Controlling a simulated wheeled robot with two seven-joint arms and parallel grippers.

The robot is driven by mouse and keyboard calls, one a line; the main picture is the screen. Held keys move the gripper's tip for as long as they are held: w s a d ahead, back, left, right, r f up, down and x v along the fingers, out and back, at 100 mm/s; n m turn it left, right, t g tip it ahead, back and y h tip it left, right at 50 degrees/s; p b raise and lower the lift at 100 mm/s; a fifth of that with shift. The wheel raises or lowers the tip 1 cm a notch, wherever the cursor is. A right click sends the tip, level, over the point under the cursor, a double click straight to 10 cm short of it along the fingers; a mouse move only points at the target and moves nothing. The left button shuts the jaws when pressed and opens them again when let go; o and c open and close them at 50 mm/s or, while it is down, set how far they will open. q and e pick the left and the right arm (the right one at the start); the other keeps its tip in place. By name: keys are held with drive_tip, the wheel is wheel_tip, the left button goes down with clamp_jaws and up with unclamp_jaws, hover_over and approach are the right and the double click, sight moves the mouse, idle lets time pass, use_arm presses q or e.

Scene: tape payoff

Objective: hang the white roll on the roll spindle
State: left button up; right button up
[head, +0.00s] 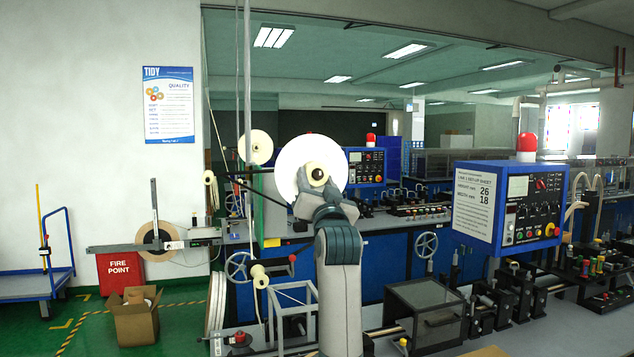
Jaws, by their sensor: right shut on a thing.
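The white roll (297,152) is a broad, bright disc facing me near the middle of the head view, with a cream core around a dark centre. My right gripper (318,182) is shut at the roll's core, and my right arm rises to it from the bottom. The gripper covers the lower right part of the roll. I cannot make out the roll spindle for certain; the roll and my arm hide what lies behind them. I cannot tell whether the roll touches anything behind it. My left gripper is not in view.
A blue control box (510,207) with a red lamp stands at right. A tan roll (158,241) hangs at left, and another cream roll (256,147) is farther back. A cardboard box (136,322) is on the floor. Machinery fills the front right; the left floor is more open.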

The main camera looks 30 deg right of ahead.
drive_tip(key=shift+w+d+r, duration=0.1)
drive_tip(key=shift+w, duration=0.3)
drive_tip(key=shift+f, duration=0.3)
idle(0.6)
drive_tip(key=o, duration=1.3)
drive_tip(key=shift+o, duration=0.2)
drive_tip(key=shift+s+f, duration=0.1)
drive_tip(key=shift+s+a+f+b, duration=0.25)
drive_tip(key=shift+s+b, duration=0.15)
drive_tip(key=shift+s, duration=0.05)
drive_tip(key=b+v, duration=0.6)
drive_tip(key=v, duration=1)
